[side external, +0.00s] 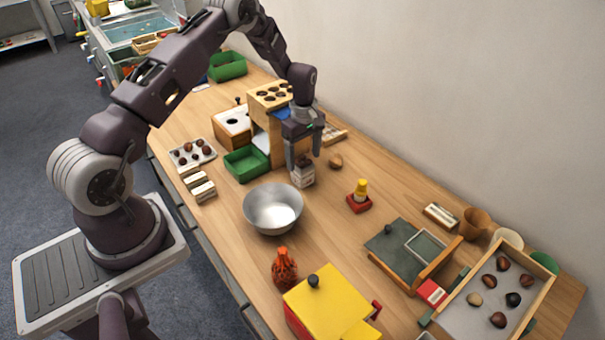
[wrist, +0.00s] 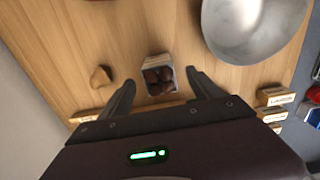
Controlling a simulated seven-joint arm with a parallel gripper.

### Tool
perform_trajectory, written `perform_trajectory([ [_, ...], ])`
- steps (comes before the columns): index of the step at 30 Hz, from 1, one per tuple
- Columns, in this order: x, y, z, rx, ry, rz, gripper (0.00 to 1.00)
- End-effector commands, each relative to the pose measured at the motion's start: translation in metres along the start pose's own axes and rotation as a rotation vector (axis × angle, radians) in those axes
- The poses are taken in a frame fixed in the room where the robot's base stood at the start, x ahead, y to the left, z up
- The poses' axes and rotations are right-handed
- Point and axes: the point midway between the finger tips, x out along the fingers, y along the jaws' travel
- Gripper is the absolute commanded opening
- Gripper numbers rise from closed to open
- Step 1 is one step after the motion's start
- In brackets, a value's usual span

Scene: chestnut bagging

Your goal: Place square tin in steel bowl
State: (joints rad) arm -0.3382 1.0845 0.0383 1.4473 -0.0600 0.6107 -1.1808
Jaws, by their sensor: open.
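The square tin (side external: 303,177) stands upright on the wooden table behind the steel bowl. In the wrist view the tin (wrist: 147,88) is open-topped and holds several brown chestnuts. My gripper (side external: 303,162) points down over the tin, with its fingers apart. In the wrist view my gripper (wrist: 160,77) has one finger on each side of the tin, with gaps showing. The steel bowl (side external: 273,209) is round and looks empty; it also shows at the upper right of the wrist view (wrist: 245,35).
A green tray (side external: 246,164) and a wooden stand (side external: 262,125) are left of my gripper. A brown lump (side external: 335,161) and a red-based yellow item (side external: 360,195) are to the right. An orange bottle (side external: 284,268) stands in front of the bowl. Table between tin and bowl looks clear.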

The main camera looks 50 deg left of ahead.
Motion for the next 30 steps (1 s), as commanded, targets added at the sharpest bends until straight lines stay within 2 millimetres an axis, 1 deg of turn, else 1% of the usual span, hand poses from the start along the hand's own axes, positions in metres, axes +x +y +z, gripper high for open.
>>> perform_trajectory([
  [1, 0.01, -0.001, 0.0, 0.001, -0.001, -0.003, 0.73],
  [5, 0.025, 0.0, -0.001, 0.002, 0.0, -0.002, 0.73],
  [10, 0.057, 0.001, -0.007, 0.001, -0.001, -0.002, 0.73],
  [12, 0.068, 0.001, -0.007, 0.003, 0.0, -0.003, 0.73],
  [15, 0.075, 0.002, -0.007, 0.003, 0.001, 0.0, 0.73],
  [20, 0.075, 0.002, -0.007, 0.003, 0.002, 0.0, 0.73],
  [21, 0.075, 0.002, -0.007, 0.003, 0.001, 0.0, 0.71],
  [23, 0.075, 0.002, -0.007, 0.003, 0.001, 0.0, 0.59],
  [24, 0.075, 0.002, -0.007, 0.003, 0.001, 0.0, 0.51],
  [26, 0.075, 0.002, -0.007, 0.003, 0.001, 0.0, 0.39],
  [30, 0.075, 0.002, -0.007, 0.003, 0.001, 0.0, 0.12],
])
